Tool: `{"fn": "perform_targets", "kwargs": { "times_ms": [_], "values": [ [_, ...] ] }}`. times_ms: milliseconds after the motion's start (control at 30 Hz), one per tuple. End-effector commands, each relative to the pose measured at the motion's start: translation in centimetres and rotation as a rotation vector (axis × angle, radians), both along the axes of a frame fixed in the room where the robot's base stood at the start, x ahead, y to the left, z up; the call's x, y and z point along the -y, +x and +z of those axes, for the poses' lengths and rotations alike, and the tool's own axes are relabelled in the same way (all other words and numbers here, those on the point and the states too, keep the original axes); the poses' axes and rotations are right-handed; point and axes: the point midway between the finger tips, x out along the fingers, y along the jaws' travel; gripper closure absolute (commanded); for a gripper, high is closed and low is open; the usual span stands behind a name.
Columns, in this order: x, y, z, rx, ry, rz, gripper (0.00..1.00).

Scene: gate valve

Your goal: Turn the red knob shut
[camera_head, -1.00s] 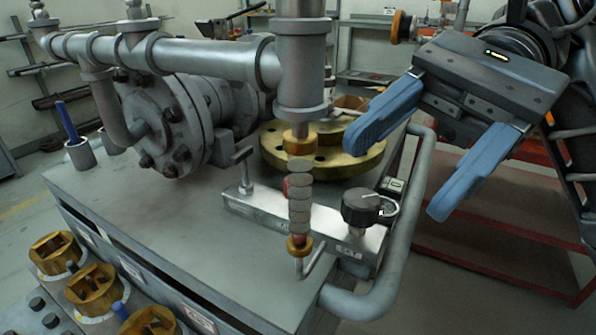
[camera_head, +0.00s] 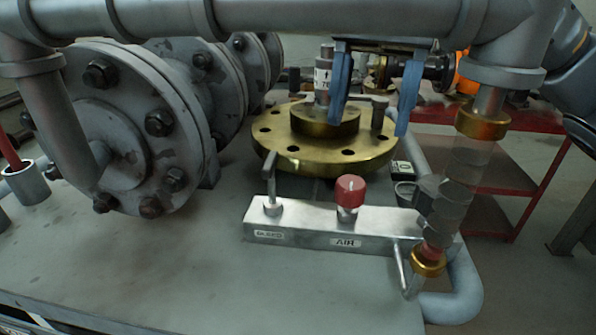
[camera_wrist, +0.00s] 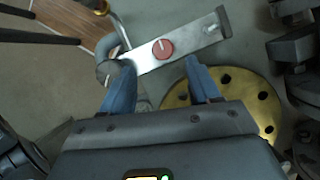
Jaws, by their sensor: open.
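The red knob (camera_head: 349,192) stands upright on a short stem on the metal manifold block (camera_head: 300,226), above the label "AIR". It also shows in the wrist view (camera_wrist: 163,48), just beyond my fingertips and roughly between their lines. My gripper (camera_head: 370,126) has two blue fingers pointing down, spread apart with nothing between them. In the head view it appears above and behind the knob, over the brass flange, and does not touch the knob. In the wrist view my gripper (camera_wrist: 159,63) is also open and empty.
A T-handle valve (camera_head: 271,190) stands on the block's left end. A dark knob (camera_head: 405,191) at its right end is partly hidden by a clear sight column (camera_head: 466,180). The brass flange (camera_head: 290,150) lies behind. A grey pipe crosses the top. The bench front is clear.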

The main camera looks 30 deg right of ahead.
Motion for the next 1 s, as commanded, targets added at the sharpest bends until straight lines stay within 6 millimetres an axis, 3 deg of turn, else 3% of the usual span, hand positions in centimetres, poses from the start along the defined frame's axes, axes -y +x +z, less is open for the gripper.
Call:
{"fn": "perform_targets", "kwargs": {
  "times_ms": [167,633,1000],
  "values": [
    [0.4,0.0,-0.6,0.005,-0.024,-0.002,0.39],
    [-1.5,-1.6,-6.5,0.004,-0.022,-0.001,0.39],
    [-1.8,-1.8,-7.2,0.006,-0.022,0.000,0.39]
  ]
}}
